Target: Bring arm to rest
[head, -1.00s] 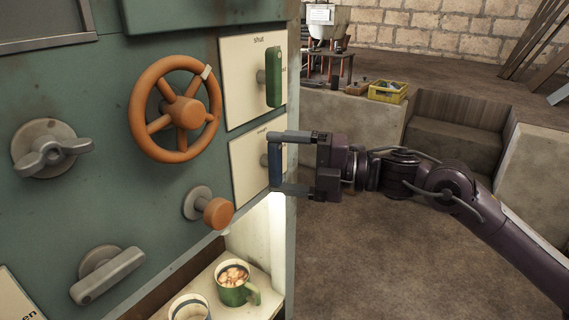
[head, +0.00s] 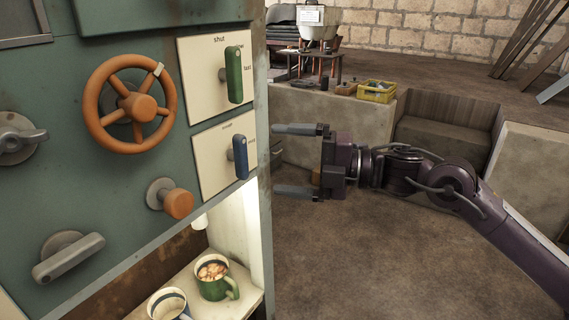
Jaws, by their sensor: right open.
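My right gripper (head: 297,160) is open and empty, with its fingers pointing left. It is just right of the green panel's right edge, clear of the handles. My right arm (head: 440,180) comes in from the right. On the panel, the blue handle (head: 240,157) stands upright on a cream plate (head: 211,165). Above it, the green handle (head: 234,75) is upright on another cream plate marked "shut". My left gripper is out of view.
The green panel (head: 60,185) carries an orange wheel (head: 130,104), an orange knob (head: 178,203) and grey handles. Below, a lit shelf holds a green mug (head: 215,279) and another mug (head: 169,304). A yellow crate (head: 377,91) stands on a low wall behind. The floor right of the panel is clear.

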